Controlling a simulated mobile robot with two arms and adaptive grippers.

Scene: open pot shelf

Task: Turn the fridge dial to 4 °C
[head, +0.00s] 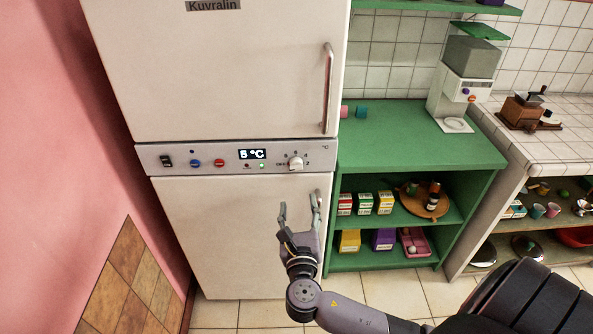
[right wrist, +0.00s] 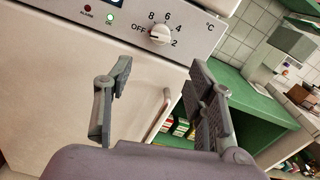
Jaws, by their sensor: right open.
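The fridge dial (head: 296,162) is a small pale round knob on the grey control panel between the fridge's two doors. It also shows in the right wrist view (right wrist: 160,35), ringed by OFF, 8, 6, 4 and 2; I cannot tell exactly where its pointer stands. The lit display (head: 252,154) reads 5 °C. My right gripper (head: 299,205) is open and empty in front of the lower door, below the dial and apart from it. In the right wrist view its two fingers (right wrist: 160,68) stand apart, with the dial above and between them. My left gripper is out of view.
A vertical handle (head: 328,88) is on the upper door. A green shelf (head: 420,133) with boxes stands right of the fridge; a pink wall is at left.

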